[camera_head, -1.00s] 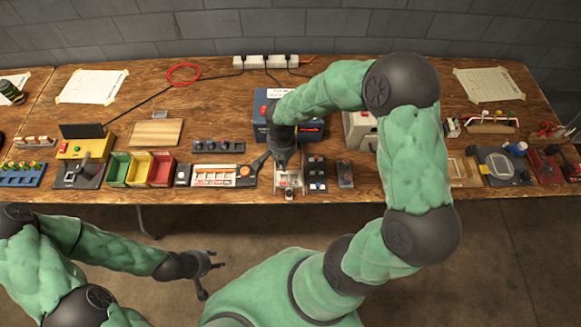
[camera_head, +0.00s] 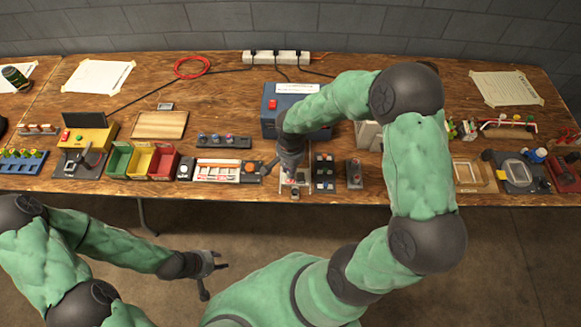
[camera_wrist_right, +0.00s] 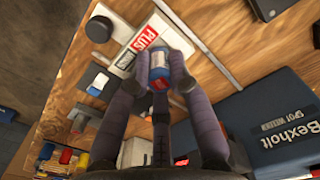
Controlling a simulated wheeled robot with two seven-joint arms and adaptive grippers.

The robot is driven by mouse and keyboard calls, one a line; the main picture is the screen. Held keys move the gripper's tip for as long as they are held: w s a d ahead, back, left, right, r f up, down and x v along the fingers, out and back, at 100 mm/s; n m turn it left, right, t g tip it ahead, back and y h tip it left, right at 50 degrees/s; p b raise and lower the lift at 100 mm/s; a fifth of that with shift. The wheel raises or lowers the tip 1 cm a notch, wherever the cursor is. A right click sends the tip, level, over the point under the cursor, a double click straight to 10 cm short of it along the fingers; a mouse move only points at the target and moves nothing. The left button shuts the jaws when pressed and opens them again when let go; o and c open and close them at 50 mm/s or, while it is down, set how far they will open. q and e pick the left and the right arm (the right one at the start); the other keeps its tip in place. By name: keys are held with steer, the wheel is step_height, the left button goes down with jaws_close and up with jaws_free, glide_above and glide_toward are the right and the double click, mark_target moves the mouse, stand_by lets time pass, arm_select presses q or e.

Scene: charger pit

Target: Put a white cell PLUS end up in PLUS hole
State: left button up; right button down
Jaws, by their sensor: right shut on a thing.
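My right gripper (camera_head: 283,170) is just above the white plate (camera_head: 303,178) at the table's front middle. In the right wrist view, the right gripper (camera_wrist_right: 158,72) is shut on a small cell (camera_wrist_right: 160,66) with a pale end, a blue band and red nearer the palm. Its pale end faces away from the palm; I cannot read its polarity. The white plate with a red PLUS label (camera_wrist_right: 146,38) lies beyond the fingertips. The PLUS hole cannot be made out. My left gripper (camera_head: 214,276) is open and empty in front of the table.
The blue Bexholt spot welder (camera_wrist_right: 280,128) stands behind the plate. A white rack with red marks (camera_head: 217,171) is to the left, then red, yellow and green bins (camera_head: 142,161). Dark button blocks (camera_head: 324,172) stand close on the right.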

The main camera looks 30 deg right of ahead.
steer(key=shift+f+b, duration=0.95)
steer(key=shift+b, duration=0.05)
stand_by(1.4)
steer(key=c, duration=1)
jaws_free()
steer(key=shift+c, duration=0.2)
steer(key=shift+r, duration=0.2)
steer(key=shift+r+p, duration=2.3)
steer(key=shift+r, duration=1.05)
steer(key=shift+s+f, duration=0.1)
